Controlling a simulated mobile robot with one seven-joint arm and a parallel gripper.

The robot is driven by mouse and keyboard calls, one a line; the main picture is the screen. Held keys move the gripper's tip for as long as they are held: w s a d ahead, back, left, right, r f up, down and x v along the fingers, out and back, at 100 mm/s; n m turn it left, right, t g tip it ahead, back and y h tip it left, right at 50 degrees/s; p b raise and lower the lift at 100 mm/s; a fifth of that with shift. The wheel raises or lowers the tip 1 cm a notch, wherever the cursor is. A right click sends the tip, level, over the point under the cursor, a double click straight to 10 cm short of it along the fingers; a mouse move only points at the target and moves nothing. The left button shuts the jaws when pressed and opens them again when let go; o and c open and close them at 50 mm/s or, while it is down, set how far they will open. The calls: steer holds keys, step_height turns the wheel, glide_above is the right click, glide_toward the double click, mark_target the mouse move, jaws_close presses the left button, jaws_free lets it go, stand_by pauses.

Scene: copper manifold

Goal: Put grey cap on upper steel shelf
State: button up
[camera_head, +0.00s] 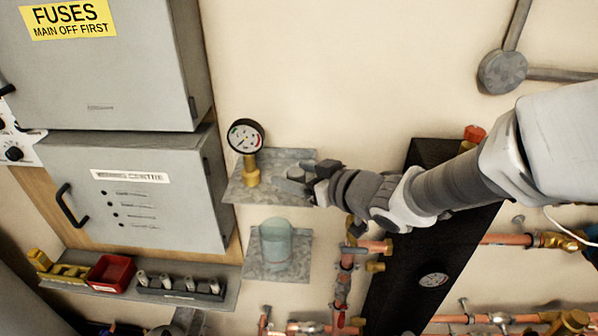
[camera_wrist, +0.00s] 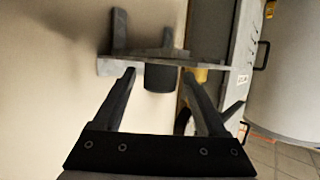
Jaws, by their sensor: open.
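The grey cap (camera_head: 296,174) stands on the upper steel shelf (camera_head: 252,194), near its right side, in the head view. In the wrist view, which looks upside down, the dark cap (camera_wrist: 160,79) rests against the flat shelf plate (camera_wrist: 115,66). My gripper (camera_head: 314,181) is at the right edge of the shelf, close to the cap. In the wrist view the two fingers of my gripper (camera_wrist: 159,76) are spread apart, with the cap between their tips in the picture and a gap on each side. Whether the tips reach around it in depth is unclear.
A pressure gauge (camera_head: 246,137) on a brass stem stands on the shelf left of the cap. A lower steel shelf (camera_head: 262,268) holds a translucent cylinder (camera_head: 276,243). Grey cabinets (camera_head: 140,200) stand left. Copper pipes (camera_head: 343,285) run below and right.

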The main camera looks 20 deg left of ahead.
steer(key=p+v, duration=0.2)
steer(key=v, duration=1)
steer(key=shift+p, duration=0.3)
